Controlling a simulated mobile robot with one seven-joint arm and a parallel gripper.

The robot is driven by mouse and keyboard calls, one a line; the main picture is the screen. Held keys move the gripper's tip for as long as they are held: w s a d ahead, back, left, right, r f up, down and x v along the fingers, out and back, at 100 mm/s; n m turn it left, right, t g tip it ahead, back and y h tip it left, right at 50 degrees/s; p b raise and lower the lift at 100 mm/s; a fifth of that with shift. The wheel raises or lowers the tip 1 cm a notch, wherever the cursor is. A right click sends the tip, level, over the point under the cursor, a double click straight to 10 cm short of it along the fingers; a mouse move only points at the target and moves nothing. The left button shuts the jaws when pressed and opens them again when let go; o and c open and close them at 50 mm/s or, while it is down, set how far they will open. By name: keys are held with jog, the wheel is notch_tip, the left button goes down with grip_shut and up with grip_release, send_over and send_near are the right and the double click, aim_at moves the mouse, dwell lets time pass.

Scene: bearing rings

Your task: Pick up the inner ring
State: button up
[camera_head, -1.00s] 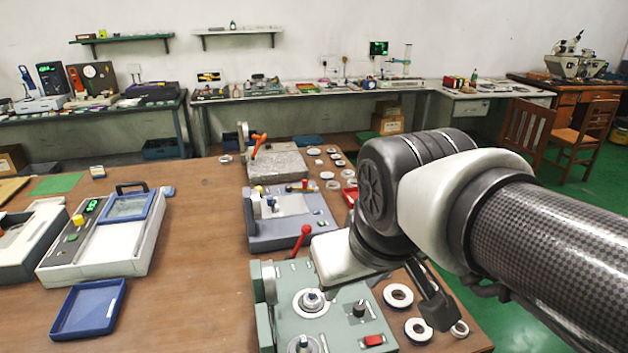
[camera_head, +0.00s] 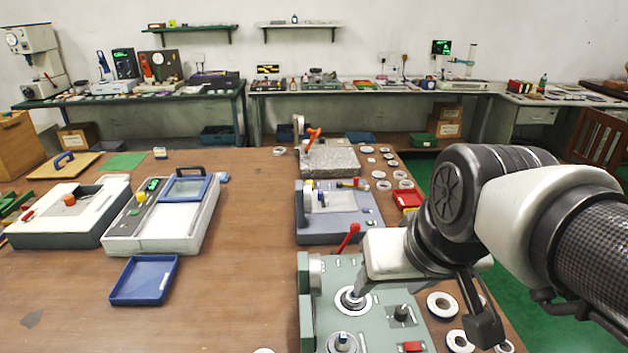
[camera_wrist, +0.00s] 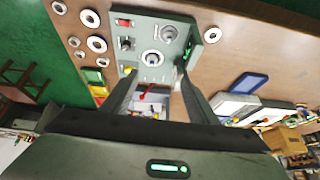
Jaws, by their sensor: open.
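Several pale rings with dark centres lie on the brown table right of the green fixture (camera_head: 375,275); one large ring (camera_head: 442,305) is clear of my arm, another (camera_head: 460,342) is nearer the front. In the wrist view rings also lie at upper left, such as a large ring (camera_wrist: 90,18) and a ring below it (camera_wrist: 97,44). I cannot tell which one is the inner ring. My gripper (camera_wrist: 157,70) is open and empty, with the green fixture beyond its fingers. In the head view my gripper (camera_head: 484,325) hangs at the right, partly covering the rings.
The green fixture has a red lever (camera_head: 348,238) and a round seat with a post (camera_head: 352,299). A blue-grey fixture (camera_head: 335,228) and a granite block (camera_head: 330,163) stand behind. A blue tray (camera_head: 144,280) lies left. The table's middle is clear.

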jog(key=w+a+f+g+y+p, duration=0.1)
jog(key=w+a+p, duration=0.15)
jog(key=w, duration=0.25)
jog(key=h+b, duration=0.2)
send_over(355, 302)
jog(key=s, duration=0.1)
jog(key=shift+m, duration=0.4)
notch_tip(355, 302, down, 20)
jog(key=shift+s+a+f, duration=0.1)
jog(key=shift+s, duration=0.05)
jog(key=shift+b+x, duration=1.45)
jog(key=shift+x, duration=1.4)
jog(key=shift+s, duration=0.1)
jog(key=c, duration=1.3)
